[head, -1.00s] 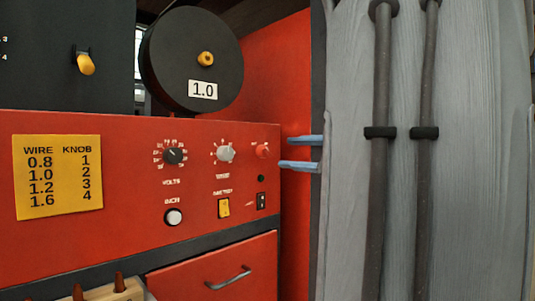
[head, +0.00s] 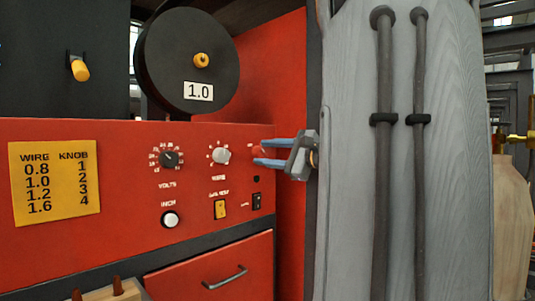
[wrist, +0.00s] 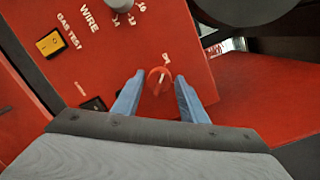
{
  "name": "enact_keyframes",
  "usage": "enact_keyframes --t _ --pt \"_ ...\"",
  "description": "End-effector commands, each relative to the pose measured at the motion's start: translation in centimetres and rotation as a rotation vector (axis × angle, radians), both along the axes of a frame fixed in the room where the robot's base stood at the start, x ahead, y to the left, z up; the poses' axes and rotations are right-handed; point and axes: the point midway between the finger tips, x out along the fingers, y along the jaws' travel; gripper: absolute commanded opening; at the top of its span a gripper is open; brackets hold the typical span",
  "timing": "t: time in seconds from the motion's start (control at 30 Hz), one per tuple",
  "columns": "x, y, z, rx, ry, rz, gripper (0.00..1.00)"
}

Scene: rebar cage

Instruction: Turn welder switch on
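The welder is a red cabinet with a control panel (head: 110,225). At the panel's upper right is a small red rotary switch (wrist: 158,80) with a pale pointer mark, clear in the wrist view. My gripper (head: 256,152) is open, with blue fingers reaching in from the right. In the wrist view my gripper (wrist: 159,75) has one finger on each side of the red switch, with gaps to both. I cannot tell whether the fingertips touch the panel.
A grey wire knob (head: 221,155), a black volts knob (head: 169,159), a yellow gas-test switch (head: 220,209) and a black rocker (head: 257,201) sit near the red switch. A black wire spool (head: 175,55) stands above the panel. A drawer (head: 200,270) is below.

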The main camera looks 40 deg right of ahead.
Motion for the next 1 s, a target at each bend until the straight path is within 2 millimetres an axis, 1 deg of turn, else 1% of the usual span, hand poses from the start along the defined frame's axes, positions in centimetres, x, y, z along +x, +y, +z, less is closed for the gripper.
enact_keyframes --t 0.03,0.17,0.37,0.57,0.77,1.0 --pt "-0.01 -0.01 -0.01 0.0 0.0 0.0 0.3" --pt "-0.03 -0.01 -0.01 0.0 0.0 0.0 0.08" --pt "-0.04 -0.01 -0.03 0.01 0.002 0.0 0.07" --pt "-0.04 -0.01 -0.05 0.073 0.007 0.001 0.07" --pt "-0.03 -0.03 -0.07 0.209 0.017 0.001 0.07" --pt "-0.03 -0.1 -0.08 0.433 0.035 0.0 0.07"
